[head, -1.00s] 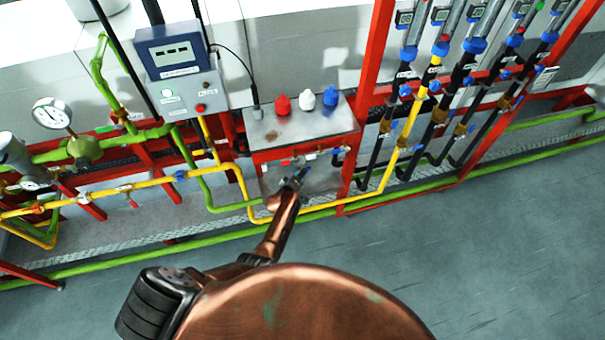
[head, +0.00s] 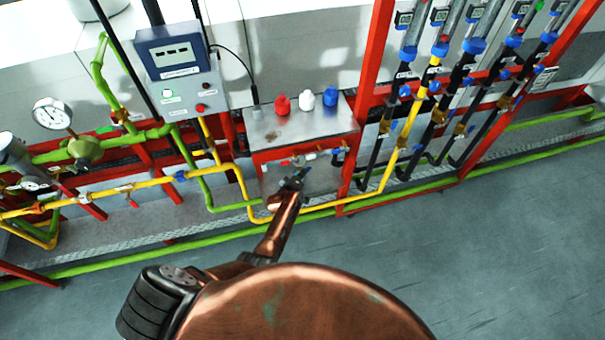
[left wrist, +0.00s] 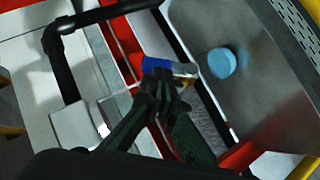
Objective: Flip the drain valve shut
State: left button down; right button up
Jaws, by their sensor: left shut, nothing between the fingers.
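A small drain line with a valve (head: 300,160) runs across the front of the grey metal cabinet, just below its top. It has a red part at its left and a dark blue part at its right. My left gripper (head: 297,177) is shut and empty, just below and in front of this line. In the left wrist view, the dark fingertips of my left gripper (left wrist: 163,82) are close together, right at a blue part (left wrist: 155,64) with a grey end. I cannot tell whether they touch it. The valve body is partly hidden by the fingers. My right gripper is not in view.
Red, white and blue caps (head: 307,97) stand on the cabinet top. A yellow pipe (head: 330,209) and a green pipe (head: 150,248) run low in front. A red frame post (head: 372,60) stands to the right. The floor at the right is clear.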

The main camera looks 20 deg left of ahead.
pick_arm(q)
jog(key=shift+w+r, duration=0.1)
jog(key=shift+r, duration=0.1)
jog(key=shift+r+p, duration=0.65)
jog(key=shift+p, duration=0.1)
jog(key=a+p+v, duration=0.3)
jog(key=p+v, duration=0.1)
jog(key=v, duration=0.9)
jog(key=shift+w, duration=0.1)
